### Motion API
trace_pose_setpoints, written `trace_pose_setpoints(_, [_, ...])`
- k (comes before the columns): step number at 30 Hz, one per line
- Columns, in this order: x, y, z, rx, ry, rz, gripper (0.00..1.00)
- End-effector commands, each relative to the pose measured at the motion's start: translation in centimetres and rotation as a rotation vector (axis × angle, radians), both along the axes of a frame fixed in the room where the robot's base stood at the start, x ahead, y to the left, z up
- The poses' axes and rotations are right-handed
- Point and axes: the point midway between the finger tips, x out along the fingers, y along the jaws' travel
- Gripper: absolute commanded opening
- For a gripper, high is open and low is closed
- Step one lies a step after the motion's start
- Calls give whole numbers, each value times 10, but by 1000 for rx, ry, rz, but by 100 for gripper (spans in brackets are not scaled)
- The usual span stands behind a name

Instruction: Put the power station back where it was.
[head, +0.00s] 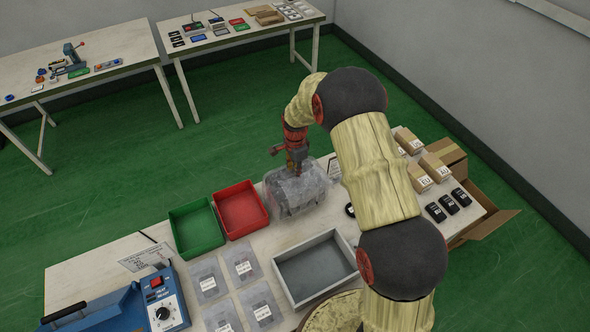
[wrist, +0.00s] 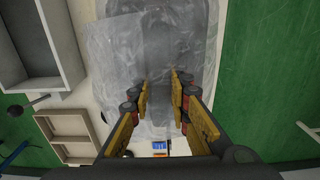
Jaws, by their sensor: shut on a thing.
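The power station (head: 297,192) is a grey block wrapped in clear, crinkled plastic, at the back edge of the table just right of the red bin in the head view. In the wrist view the wrapped power station (wrist: 155,30) fills the upper middle. My gripper (head: 296,170) comes down on its top from above. In the wrist view my gripper's yellow-padded fingers (wrist: 161,82) are shut on a grey bar on its top. I cannot tell whether it rests on the table or hangs slightly above it.
A red bin (head: 241,226) and a green bin (head: 197,247) stand to the left. An empty grey tray (head: 290,298) lies in front. Several bagged items, a blue heat sealer (head: 160,302), small boxes (head: 434,167) and black devices (head: 461,197) occupy the table. My arm hides part of the right side.

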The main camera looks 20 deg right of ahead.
Motion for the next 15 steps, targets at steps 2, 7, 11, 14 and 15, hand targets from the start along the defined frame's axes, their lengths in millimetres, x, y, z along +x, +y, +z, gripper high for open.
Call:
trace_pose_setpoints(2, [3, 0, -4, 0, -7, 0, 0])
trace_pose_setpoints(7, [4, 0, -8, 0, -10, 0, 0])
trace_pose_setpoints(11, [4, 0, -8, 0, -10, 0, 0])
trace_pose_setpoints(14, [4, 0, -10, 0, -9, 0, 0])
trace_pose_setpoints(15, [4, 0, -11, 0, -9, 0, 0])
